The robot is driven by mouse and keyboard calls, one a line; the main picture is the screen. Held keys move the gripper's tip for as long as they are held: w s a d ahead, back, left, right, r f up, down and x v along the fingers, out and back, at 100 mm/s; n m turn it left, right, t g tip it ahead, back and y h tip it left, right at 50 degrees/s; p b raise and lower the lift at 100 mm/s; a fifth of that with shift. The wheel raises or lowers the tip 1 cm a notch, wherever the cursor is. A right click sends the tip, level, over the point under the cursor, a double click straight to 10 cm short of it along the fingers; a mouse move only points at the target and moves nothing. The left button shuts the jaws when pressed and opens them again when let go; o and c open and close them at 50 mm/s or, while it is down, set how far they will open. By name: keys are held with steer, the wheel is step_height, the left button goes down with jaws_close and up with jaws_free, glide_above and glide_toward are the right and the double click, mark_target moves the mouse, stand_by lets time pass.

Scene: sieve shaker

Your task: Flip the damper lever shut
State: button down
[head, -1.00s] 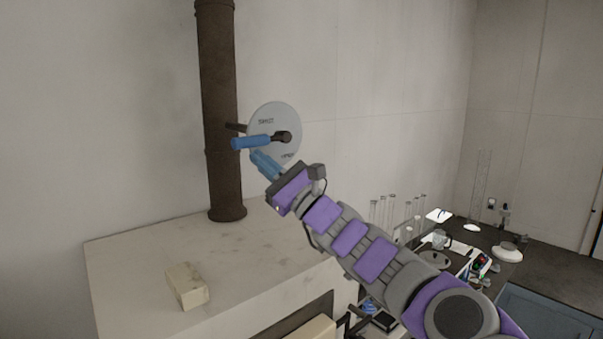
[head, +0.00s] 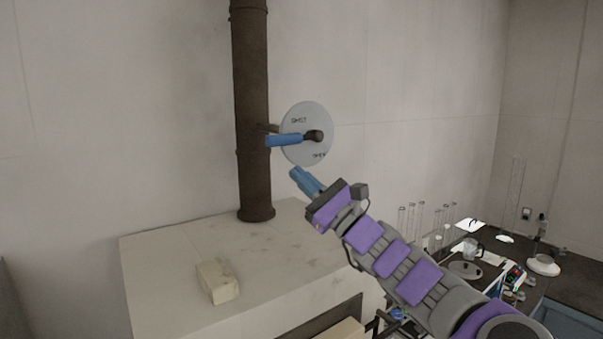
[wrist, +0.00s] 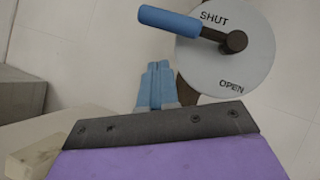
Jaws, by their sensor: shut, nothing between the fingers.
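The damper lever has a blue handle (head: 284,140) on a dark pivot, mounted on a round pale dial (head: 308,150) beside the dark flue pipe (head: 252,110). In the wrist view the blue handle (wrist: 168,20) points left from the pivot, near the word SHUT on the dial (wrist: 262,62); OPEN is at the dial's lower part. My gripper (head: 296,173) has blue fingers and is shut and empty. It is below the handle and apart from it. The wrist view shows the closed fingers (wrist: 157,72) below the lever.
The pipe rises from a pale stone-topped block (head: 190,250) with a loose cream brick (head: 218,281) on it. At the right, a dark bench carries glass tubes (head: 425,222) and small lab items. The wall area left of the pipe is clear.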

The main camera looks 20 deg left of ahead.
steer(key=s+a+f+b+v, duration=0.1)
steer(key=b+v, duration=0.1)
steer(key=v, duration=0.8)
steer(key=s+a+f+n+g+h+b, duration=0.1)
steer(key=s+a+f+n+g+b, duration=0.15)
steer(key=s+n+g, duration=0.45)
steer(key=s+a+f+n+g+h+b, duration=0.2)
steer(key=s+f+n+b, duration=0.15)
steer(key=s, duration=0.65)
steer(key=s+f+n+g+h+b, duration=0.1)
steer(key=s+f+n+h+b, duration=0.25)
steer(key=f, duration=0.65)
steer(key=s+f+n+h+b, duration=0.15)
steer(key=s+f+h, duration=0.25)
steer(key=s+f, duration=0.45)
steer(key=s+d+f+h+b, duration=0.1)
steer(key=d+f+h, duration=0.2)
steer(key=d+f, duration=0.35)
steer(key=s+d+f+h+b, duration=0.1)
steer(key=d+f+h+b, duration=0.15)
steer(key=f, duration=0.65)
steer(key=s+d+f+h+b, duration=0.1)
steer(key=s+d+f+h, duration=0.2)
steer(key=d, duration=0.6)
steer(key=s+d+f+h+b, duration=0.2)
steer(key=s+d+f+h, duration=0.1)
steer(key=d+f, duration=0.5)
steer(key=shift+s+d+f+h, duration=0.25)
steer(key=shift+s+d+h, duration=0.2)
steer(key=shift+d, duration=0.7)
